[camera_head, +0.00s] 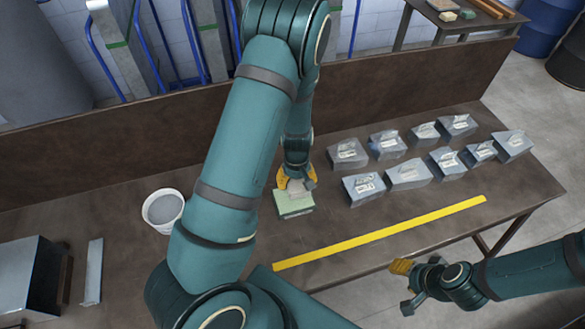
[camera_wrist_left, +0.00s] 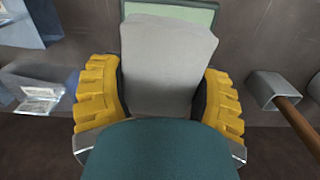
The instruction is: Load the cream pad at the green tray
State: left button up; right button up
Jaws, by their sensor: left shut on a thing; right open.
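The green tray (camera_head: 294,205) lies on the brown bench, just right of my big arm link in the head view. My left gripper (camera_head: 296,181) is over its far part. In the left wrist view, the yellow fingers of my left gripper (camera_wrist_left: 160,100) are shut on a pale, greyish cream pad (camera_wrist_left: 168,62), one finger on each side. The green tray (camera_wrist_left: 195,14) shows behind the pad's far end. I cannot tell whether the pad touches the tray. My right gripper (camera_head: 418,283) is open and empty beyond the bench's front edge.
A yellow strip (camera_head: 385,231) lies near the front edge. A white bucket (camera_head: 163,210) and a dark metal box (camera_head: 30,275) are at left. A brown-handled tool (camera_wrist_left: 290,110) lies near the left gripper.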

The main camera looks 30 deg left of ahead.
pick_arm(q)
jog(key=shift+s+a+n, duration=0.1)
jog(key=shift+a+n, duration=0.3)
jog(key=shift+a, duration=0.15)
jog(key=shift+f, duration=0.2)
notch_tip(320, 180, down, 6)
jog(key=b, duration=0.4)
jog(key=shift+r+b, duration=0.1)
jog(key=shift+b, duration=0.3)
pick_arm(e)
notch_tip(320, 180, down, 4)
jog(key=shift+f, duration=0.2)
pick_arm(q)
jog(key=shift+f+b, duration=0.4)
jog(key=shift+f, duration=0.15)
pick_arm(e)
jog(key=shift+f, duration=0.4)
dwell(0.5)
pick_arm(q)
jog(key=shift+r+p, duration=3)
jog(key=shift+r, duration=0.55)
pick_arm(e)
jog(key=shift+r, duration=2.95)
